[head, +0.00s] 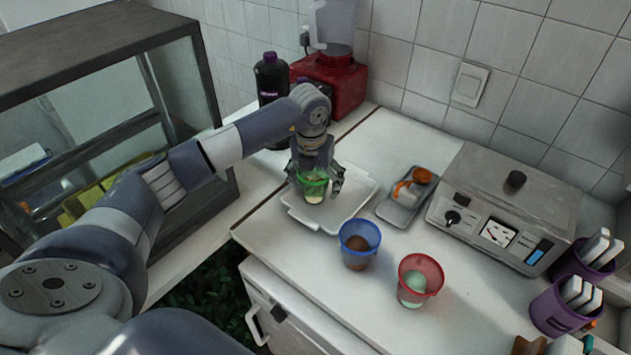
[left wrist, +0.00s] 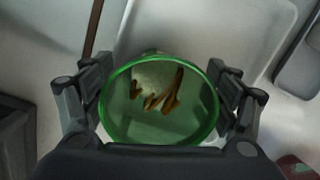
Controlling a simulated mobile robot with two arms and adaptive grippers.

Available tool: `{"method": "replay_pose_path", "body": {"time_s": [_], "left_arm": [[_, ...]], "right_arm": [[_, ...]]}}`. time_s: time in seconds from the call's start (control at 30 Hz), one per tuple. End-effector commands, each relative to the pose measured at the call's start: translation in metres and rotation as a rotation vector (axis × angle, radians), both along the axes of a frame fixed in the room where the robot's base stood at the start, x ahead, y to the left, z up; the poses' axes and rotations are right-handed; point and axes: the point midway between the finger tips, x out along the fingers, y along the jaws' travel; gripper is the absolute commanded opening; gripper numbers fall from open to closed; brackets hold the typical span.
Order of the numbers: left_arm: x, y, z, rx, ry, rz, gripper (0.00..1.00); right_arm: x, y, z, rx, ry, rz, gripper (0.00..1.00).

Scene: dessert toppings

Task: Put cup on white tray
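A green cup (head: 314,187) with brown strips on pale contents stands upright on the white tray (head: 351,203), as far as the head view shows. My left gripper (head: 316,181) is above the cup with its fingers spread on either side of it. In the left wrist view the green cup (left wrist: 160,104) fills the space between the fingers of the left gripper (left wrist: 163,95), which look open around it rather than pressed on it. A blue cup (head: 359,244) with brown contents and a red cup (head: 419,280) with pale green contents stand on the counter. My right gripper is not in view.
A small grey tray (head: 401,216) with an orange-topped item lies right of the white tray. A metal appliance (head: 506,204), purple holders (head: 557,309), a red blender (head: 335,82), a dark bottle (head: 271,78) and a glass case (head: 183,95) surround the counter.

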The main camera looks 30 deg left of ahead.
Motion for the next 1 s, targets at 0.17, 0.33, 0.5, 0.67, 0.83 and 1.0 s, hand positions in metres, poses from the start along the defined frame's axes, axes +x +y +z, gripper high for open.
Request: {"method": "replay_pose_path", "body": {"time_s": [0.17, 0.33, 0.5, 0.67, 0.83, 1.0], "left_arm": [[0.0, 0.0, 0.0, 0.0, 0.0, 0.0, 0.82], [0.0, 0.0, 0.004, 0.0, 0.0, 0.0, 0.82], [-0.001, 0.0, 0.024, 0.0, -0.006, 0.0, 0.82], [-0.005, 0.0, 0.059, 0.0, -0.007, 0.0, 0.82], [-0.01, -0.001, 0.093, 0.001, -0.005, -0.001, 0.82], [-0.013, -0.001, 0.115, 0.001, -0.003, 0.0, 0.82]], "right_arm": [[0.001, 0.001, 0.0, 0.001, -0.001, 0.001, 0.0], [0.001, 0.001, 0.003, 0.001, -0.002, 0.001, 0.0], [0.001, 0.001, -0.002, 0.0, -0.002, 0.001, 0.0], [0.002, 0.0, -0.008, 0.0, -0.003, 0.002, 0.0], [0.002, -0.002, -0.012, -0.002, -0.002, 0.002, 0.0], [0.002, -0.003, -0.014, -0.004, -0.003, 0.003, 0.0]]}}
